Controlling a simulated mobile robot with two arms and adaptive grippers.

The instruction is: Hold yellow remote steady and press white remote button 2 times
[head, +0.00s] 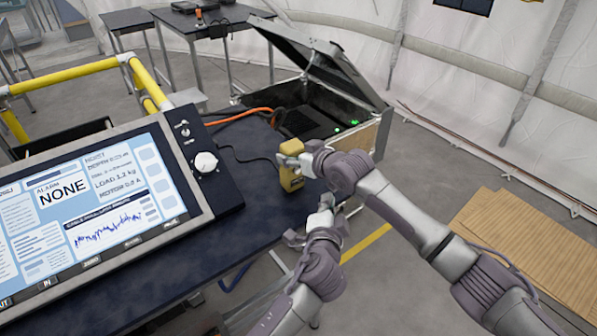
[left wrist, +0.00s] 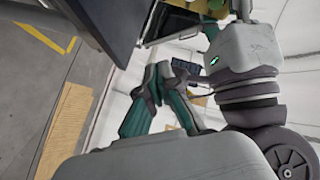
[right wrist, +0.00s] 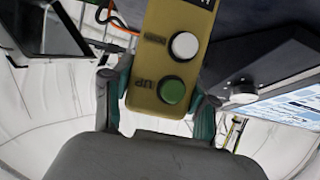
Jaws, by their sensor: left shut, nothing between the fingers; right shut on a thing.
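The yellow remote (head: 290,178) is held upright by my right gripper (head: 300,163) beside the edge of the dark table. In the right wrist view the remote (right wrist: 150,98) sits between both fingers. Its white button (right wrist: 184,46) and green button (right wrist: 171,90) face that camera, with "UP" printed upside down by the green one. My left gripper (head: 322,212) is shut and empty, below and slightly right of the remote, apart from it. Its closed fingers (left wrist: 160,80) also show in the left wrist view. The buttons are hard to make out in the head view.
A large monitor panel (head: 95,215) with a white knob stands on the table (head: 240,170) at left. An open case (head: 320,105) with green lights stands behind the remote. Cables run across the table. Cardboard (head: 525,245) lies on the floor at right.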

